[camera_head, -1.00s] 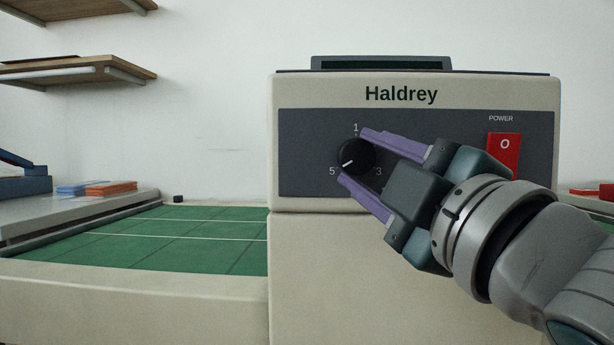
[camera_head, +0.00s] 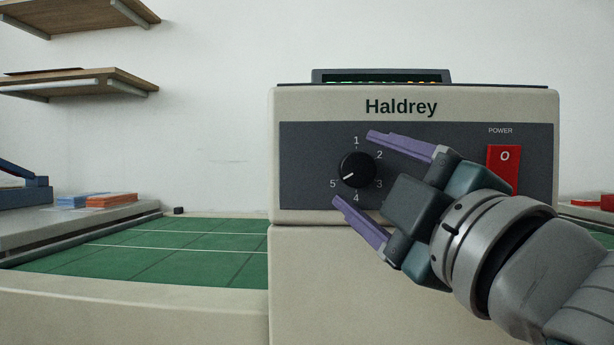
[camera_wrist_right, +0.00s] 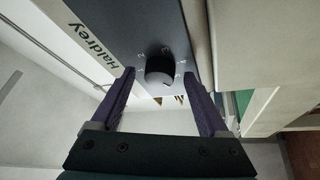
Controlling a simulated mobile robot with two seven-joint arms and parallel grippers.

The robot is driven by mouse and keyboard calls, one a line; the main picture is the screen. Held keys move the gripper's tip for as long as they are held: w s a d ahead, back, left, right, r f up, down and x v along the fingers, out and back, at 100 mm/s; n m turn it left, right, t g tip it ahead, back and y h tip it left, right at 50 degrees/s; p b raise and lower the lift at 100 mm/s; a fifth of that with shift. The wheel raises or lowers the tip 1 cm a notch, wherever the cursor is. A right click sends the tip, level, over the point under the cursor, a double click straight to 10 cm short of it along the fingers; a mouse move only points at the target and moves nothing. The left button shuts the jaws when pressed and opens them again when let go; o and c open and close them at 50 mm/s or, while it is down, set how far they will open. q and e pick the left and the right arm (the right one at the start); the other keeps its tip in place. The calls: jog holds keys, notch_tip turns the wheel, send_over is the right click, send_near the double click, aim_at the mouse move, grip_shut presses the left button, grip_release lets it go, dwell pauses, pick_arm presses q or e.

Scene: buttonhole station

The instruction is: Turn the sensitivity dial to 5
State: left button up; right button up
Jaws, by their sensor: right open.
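The black sensitivity dial (camera_head: 357,170) is on the dark front panel of the Haldrey unit (camera_head: 310,215), with numbers 1 to 5 around it. Its white pointer line points to the lower left, toward the 5. My right gripper (camera_head: 353,167) is open, with one purple finger above right of the dial and the other below left, both clear of it. In the right wrist view the dial (camera_wrist_right: 160,66) lies between the spread fingertips. My left gripper is not in view.
A red power switch (camera_head: 503,168) marked O is right of the dial, close to my right gripper. The display (camera_head: 382,78) on top shows green and yellow lights. A green gridded mat (camera_head: 180,245) lies to the left. Wooden shelves (camera_head: 80,82) hang at the upper left.

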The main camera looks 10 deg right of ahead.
jog(key=shift+s, duration=0.1)
jog(key=v, duration=0.9)
jog(key=shift+s, duration=0.4)
jog(key=shift+f, duration=0.1)
